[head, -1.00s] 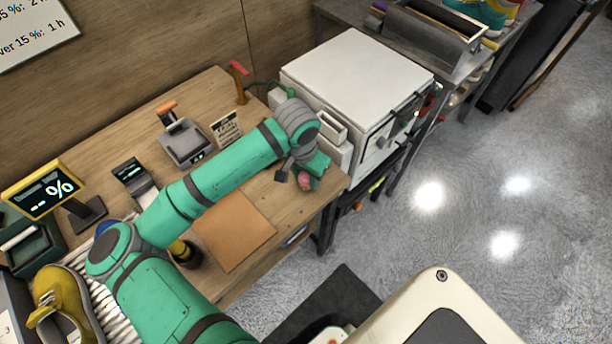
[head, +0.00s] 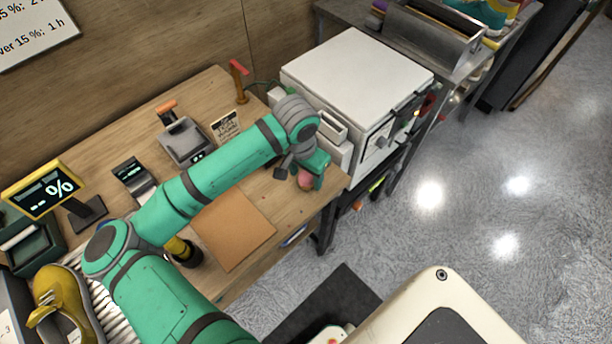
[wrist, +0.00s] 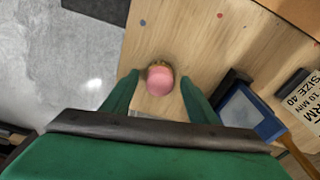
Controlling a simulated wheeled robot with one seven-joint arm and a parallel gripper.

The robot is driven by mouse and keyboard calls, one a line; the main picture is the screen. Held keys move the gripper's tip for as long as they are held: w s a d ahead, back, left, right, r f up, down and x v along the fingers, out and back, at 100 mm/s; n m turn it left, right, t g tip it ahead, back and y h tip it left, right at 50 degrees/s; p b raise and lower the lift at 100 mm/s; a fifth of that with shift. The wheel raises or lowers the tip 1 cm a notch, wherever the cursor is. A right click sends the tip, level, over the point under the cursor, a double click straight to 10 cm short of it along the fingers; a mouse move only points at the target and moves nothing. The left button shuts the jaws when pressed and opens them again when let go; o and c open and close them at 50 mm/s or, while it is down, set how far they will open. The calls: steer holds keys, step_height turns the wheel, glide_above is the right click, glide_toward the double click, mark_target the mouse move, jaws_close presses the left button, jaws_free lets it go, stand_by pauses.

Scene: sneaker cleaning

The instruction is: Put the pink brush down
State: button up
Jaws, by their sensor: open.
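The pink brush (wrist: 160,78) stands on the wooden bench top near its edge, seen from above in the wrist view as a round pink end with a tan part behind it. It also shows in the head view (head: 305,181), just below my gripper. My gripper (wrist: 160,82) is open, with one green finger on each side of the brush and a visible gap on both sides. In the head view my gripper (head: 312,172) is over the right end of the bench, partly hiding the brush.
A white box-shaped machine (head: 358,80) stands right beside my gripper. A brown mat (head: 234,229) lies on the bench to the left. A blue-framed item (wrist: 250,112) lies right of the brush in the wrist view. The bench edge drops to the floor close by.

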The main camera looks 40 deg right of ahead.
mark_target(303, 177)
steer(key=r, duration=0.6)
steer(key=a+r, duration=0.1)
steer(key=r, duration=0.2)
steer(key=shift+s+r, duration=0.1)
steer(key=shift+r, duration=0.05)
steer(key=shift+d, duration=0.1)
